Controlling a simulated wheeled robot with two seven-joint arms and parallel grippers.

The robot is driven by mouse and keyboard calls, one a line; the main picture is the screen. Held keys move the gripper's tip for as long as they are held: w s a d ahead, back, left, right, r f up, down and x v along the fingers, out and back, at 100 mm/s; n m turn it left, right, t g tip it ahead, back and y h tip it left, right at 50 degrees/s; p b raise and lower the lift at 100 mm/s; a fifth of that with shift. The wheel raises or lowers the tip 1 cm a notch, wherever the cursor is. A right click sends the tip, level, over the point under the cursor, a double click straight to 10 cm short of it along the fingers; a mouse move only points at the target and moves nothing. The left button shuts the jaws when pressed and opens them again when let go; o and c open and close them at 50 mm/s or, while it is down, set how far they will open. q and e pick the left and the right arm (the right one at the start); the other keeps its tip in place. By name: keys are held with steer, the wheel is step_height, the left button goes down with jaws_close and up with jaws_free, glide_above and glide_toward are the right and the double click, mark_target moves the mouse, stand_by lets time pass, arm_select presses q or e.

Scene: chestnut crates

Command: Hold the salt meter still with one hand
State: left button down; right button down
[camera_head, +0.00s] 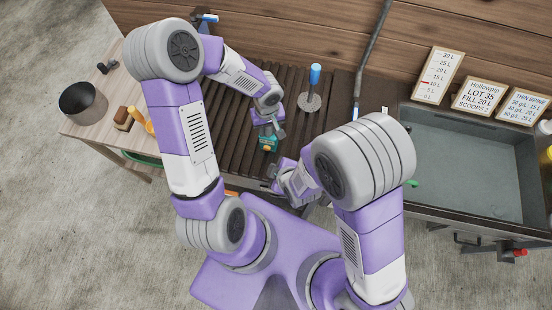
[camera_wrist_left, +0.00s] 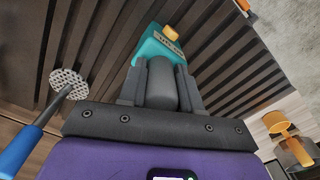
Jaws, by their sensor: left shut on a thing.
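The salt meter (camera_head: 268,144) is a small teal box on the dark slatted board, below my left gripper (camera_head: 266,132) in the head view. The left wrist view shows its teal body (camera_wrist_left: 152,42) with a yellow top part and a greyish strip. My left gripper (camera_wrist_left: 160,75) is shut on the salt meter; the fingers hide part of it. My right gripper (camera_head: 278,176) is near the board's front edge, just below and right of the meter and apart from it. Its fingers are too small and turned to tell whether they are open.
A blue-handled perforated masher (camera_head: 314,76) stands on the slats (camera_head: 225,115), right of the meter. A grey sink (camera_head: 475,150) is at the right, with several sign cards behind it. A dark pot (camera_head: 83,102) and a brush (camera_head: 124,118) sit on the left table.

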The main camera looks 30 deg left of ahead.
arm_select(q)
steer(key=shift+s+f, duration=0.2)
steer(key=c, duration=0.7)
jaws_free()
steer(key=shift+w, duration=0.15)
steer(key=shift+r, duration=0.1)
